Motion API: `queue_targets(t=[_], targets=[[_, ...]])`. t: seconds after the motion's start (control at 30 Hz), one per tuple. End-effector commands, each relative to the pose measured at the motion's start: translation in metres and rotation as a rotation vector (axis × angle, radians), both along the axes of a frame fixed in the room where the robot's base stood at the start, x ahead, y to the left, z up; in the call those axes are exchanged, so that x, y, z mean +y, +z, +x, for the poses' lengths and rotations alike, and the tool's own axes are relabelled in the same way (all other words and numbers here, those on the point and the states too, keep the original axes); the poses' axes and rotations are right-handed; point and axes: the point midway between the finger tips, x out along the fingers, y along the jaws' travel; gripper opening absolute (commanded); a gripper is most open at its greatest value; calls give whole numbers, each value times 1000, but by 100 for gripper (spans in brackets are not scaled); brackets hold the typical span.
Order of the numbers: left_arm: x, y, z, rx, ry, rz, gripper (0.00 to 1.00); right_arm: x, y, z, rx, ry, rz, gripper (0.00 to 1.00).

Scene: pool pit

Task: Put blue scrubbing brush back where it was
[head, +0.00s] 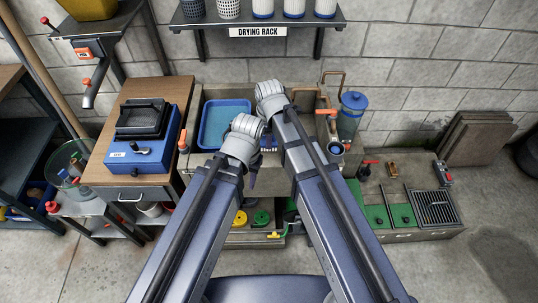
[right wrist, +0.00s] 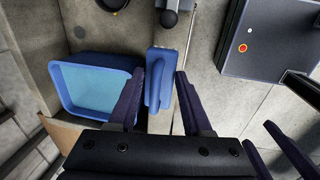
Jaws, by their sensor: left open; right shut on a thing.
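The blue scrubbing brush (right wrist: 158,80) is between the fingers of my right gripper (right wrist: 158,98) in the right wrist view. The gripper is shut on it, and the brush points away from the palm, beside the blue tub (right wrist: 136,88). In the head view my right arm hides most of its own gripper, and I cannot make out the brush clearly. My left gripper (head: 254,176) is open and empty in the head view, pointing down in front of the sink unit. Its dark fingers also show at the lower right of the right wrist view (right wrist: 290,150).
The blue tub (head: 205,131) sits in the sink basin. A blue-lidded canister (head: 352,115) stands right of the sink. A wooden-topped bench (head: 115,172) with a blue machine (head: 145,152) is at left. The drying rack shelf (head: 258,22) hangs above the sink.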

Motion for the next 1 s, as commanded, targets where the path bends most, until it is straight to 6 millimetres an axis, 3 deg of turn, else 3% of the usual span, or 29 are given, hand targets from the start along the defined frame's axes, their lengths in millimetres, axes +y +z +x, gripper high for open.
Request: queue_targets(t=[0.03, 0.13, 0.43, 0.77, 1.0], targets=[[0, -17, 0, 0, 0, 0, 44, 0, -17, 0, 0, 0, 0, 0], [0, -31, 0, 0, 0, 0, 44, 0, -31, 0, 0, -1, 0, 0], [0, -36, 0, 0, 0, 0, 44, 0, -36, 0, 0, -1, 0, 0], [0, -72, 0, 0, 0, 0, 44, 0, -72, 0, 0, -1, 0, 0], [0, -70, 0, 0, 0, 0, 44, 0, -70, 0, 0, -1, 0, 0]])
